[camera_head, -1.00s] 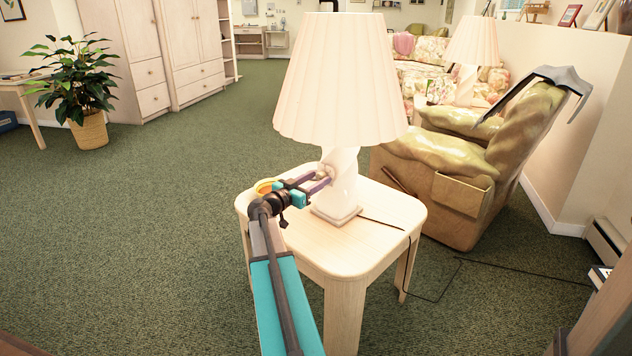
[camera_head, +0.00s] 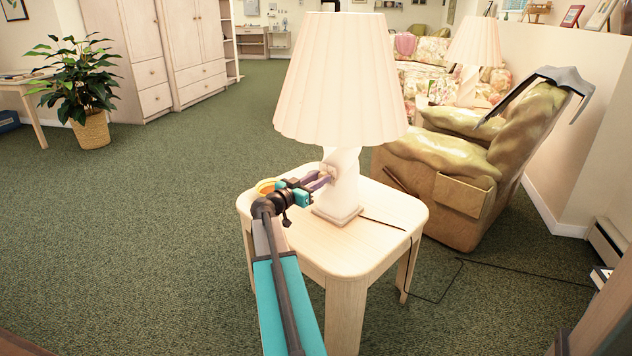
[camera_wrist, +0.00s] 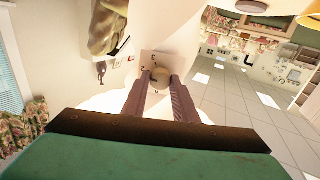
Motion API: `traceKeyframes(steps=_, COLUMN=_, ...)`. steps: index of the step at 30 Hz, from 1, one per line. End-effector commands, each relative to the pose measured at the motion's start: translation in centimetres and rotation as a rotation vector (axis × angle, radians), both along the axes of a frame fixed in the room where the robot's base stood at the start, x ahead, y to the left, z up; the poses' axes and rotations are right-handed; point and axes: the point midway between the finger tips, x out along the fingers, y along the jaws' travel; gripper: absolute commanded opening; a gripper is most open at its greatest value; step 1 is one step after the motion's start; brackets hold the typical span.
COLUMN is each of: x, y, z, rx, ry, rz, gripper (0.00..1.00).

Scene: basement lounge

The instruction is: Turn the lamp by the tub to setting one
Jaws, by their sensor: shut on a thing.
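The lamp (camera_head: 340,85) has a pleated cream shade and a twisted white base (camera_head: 342,185) and stands on a pale wooden side table. In the wrist view, a small round knob (camera_wrist: 160,73) sits on a pale plate (camera_wrist: 148,57) with small marks around it. The knob's pointing direction is unclear. My gripper (camera_head: 327,174) reaches the lamp base from the left. In the wrist view its two purple fingers are shut on the knob, one on each side. The tub (camera_head: 265,185), a yellow-rimmed round thing, sits on the table left of the lamp, partly hidden by my wrist.
The side table (camera_head: 345,255) has bare top in front of the lamp. A dark cord (camera_head: 382,223) runs from the lamp over its edge to the floor. A recliner (camera_head: 450,165) stands close behind right, and a second lamp (camera_head: 473,45) farther back.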

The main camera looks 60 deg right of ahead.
Motion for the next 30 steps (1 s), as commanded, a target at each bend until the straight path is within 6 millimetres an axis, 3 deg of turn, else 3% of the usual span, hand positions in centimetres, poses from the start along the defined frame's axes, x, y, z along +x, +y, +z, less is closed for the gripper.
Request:
traceKeyframes(steps=14, x=-0.22, y=-0.33, z=-0.08, rx=0.041, ry=0.192, rz=-0.005, gripper=0.04)
traceKeyframes(steps=30, x=-0.05, y=-0.28, z=0.09, rx=0.131, ry=0.621, rz=-0.005, gripper=0.04)
